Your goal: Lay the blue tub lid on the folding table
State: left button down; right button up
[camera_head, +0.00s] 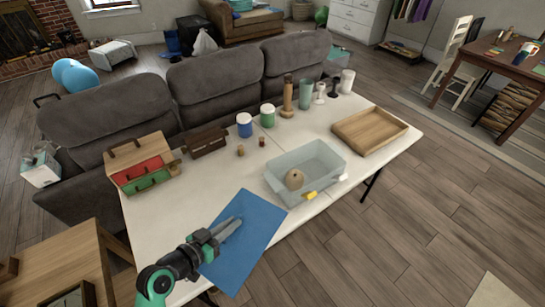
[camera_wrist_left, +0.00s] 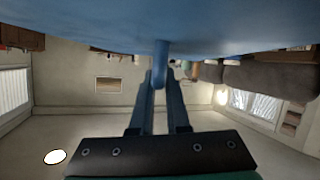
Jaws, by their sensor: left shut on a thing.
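The blue tub lid (camera_head: 258,228) is a flat blue rectangle in the head view, over the near part of the white folding table (camera_head: 178,212) and overlapping its front edge. My left gripper (camera_head: 232,223) is at the lid's middle. In the left wrist view the lid (camera_wrist_left: 160,22) fills the top. There my left gripper (camera_wrist_left: 159,80) is shut on a blue upright handle of the lid. I cannot tell whether the lid touches the table. The clear tub (camera_head: 278,184), with a tan ball inside, stands to the lid's right. My right gripper is not in view.
A wooden tray (camera_head: 372,146) lies at the table's right end. Cups (camera_head: 244,125) and holders line the back edge. A wooden box with red and green parts (camera_head: 140,165) stands at the left. Bare tabletop lies between this box and the tub.

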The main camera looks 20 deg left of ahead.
pick_arm(q)
jog(key=shift+w+d+f, duration=0.1)
jog(key=shift+w+d, duration=0.15)
jog(key=shift+d, duration=0.4)
jog(key=shift+s+a, duration=0.1)
jog(key=shift+s, duration=0.15)
jog(key=shift+w, duration=0.15)
jog(key=w+a+f+b, duration=0.1)
jog(key=a+f+b, duration=0.2)
jog(key=b, duration=0.1)
jog(key=w+a+f+b, duration=0.2)
jog(key=a+f+b, duration=0.1)
jog(key=a+b, duration=0.1)
jog(key=w+a+f+b, duration=0.2)
jog(key=a+f+b, duration=0.1)
jog(key=a+b, duration=0.1)
jog(key=shift+a, duration=0.2)
jog(key=shift+w+a+f+b, duration=0.1)
jog(key=shift+w+a+b, duration=0.05)
jog(key=shift+a+b, duration=0.15)
jog(key=shift+w, duration=0.1)
jog(key=f+b, duration=0.4)
jog(key=b, duration=0.1)
jog(key=shift+w+a+f, duration=0.1)
jog(key=shift+w+a, duration=0.05)
jog(key=shift+a, duration=0.25)
jog(key=shift+r+p, duration=0.2)
jog(key=shift+p, duration=0.1)
